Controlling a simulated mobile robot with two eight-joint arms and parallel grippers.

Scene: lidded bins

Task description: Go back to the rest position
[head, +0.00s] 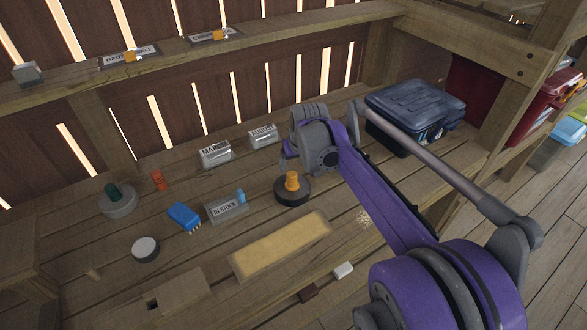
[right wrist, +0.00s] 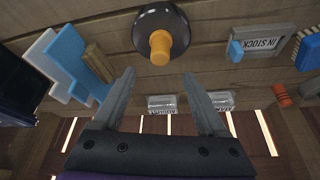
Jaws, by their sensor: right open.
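My right arm reaches in from the right over the wooden workbench (head: 190,180) in the head view. Its gripper (head: 285,155) is partly hidden behind its own wrist there. In the right wrist view the two grey fingers of the gripper (right wrist: 160,95) are spread apart with nothing between them. A dark round base with an orange knob (head: 292,183) stands on the bench close to the gripper. It also shows in the right wrist view (right wrist: 160,48), beyond the fingertips and apart from them. My left gripper is not in view.
A dark lidded bin (head: 415,105) stands beside my right forearm. Label holders (head: 215,155), an IN STOCK holder (head: 226,210), a blue brush (head: 184,215) and a grey round piece with a green knob (head: 118,202) lie on the bench. A shelf (head: 170,60) runs above.

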